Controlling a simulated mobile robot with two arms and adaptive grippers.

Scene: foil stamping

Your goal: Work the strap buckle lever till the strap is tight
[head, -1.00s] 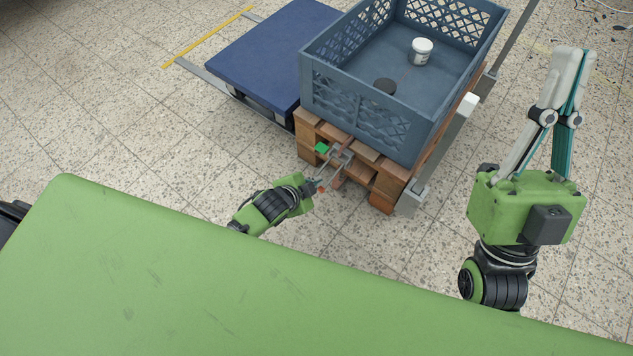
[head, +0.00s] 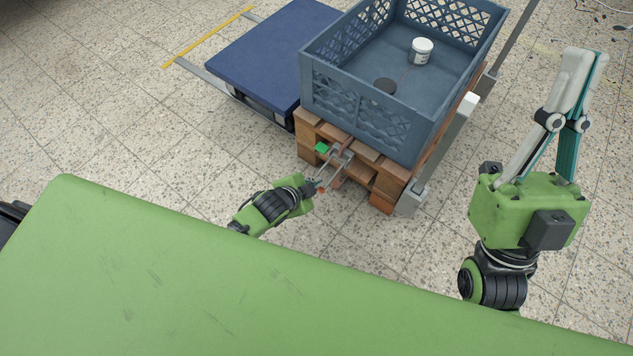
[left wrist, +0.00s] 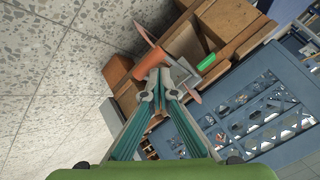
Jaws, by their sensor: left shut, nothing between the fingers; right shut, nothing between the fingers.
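The strap buckle (head: 343,155) is a small grey metal frame on the near end of a wooden pallet, beside a green block (head: 321,147). An orange lever grip (left wrist: 153,58) and the grey buckle plate (left wrist: 180,72) show in the left wrist view. Thin reddish strips (left wrist: 144,32) stick out there; I cannot tell if they are the strap. My left gripper (head: 318,186) is shut and empty, its tips (left wrist: 160,78) right at the orange grip; I cannot tell if they touch. My right gripper (head: 582,58) is shut and empty, raised away at the right.
The pallet (head: 386,190) carries a blue-grey crate (head: 375,128) holding a white tub (head: 421,50) and a dark disc (head: 385,86). A blue platform cart (head: 265,55) stands to the left. A grey post (head: 445,140) stands at the pallet's right. Open tiled floor lies around.

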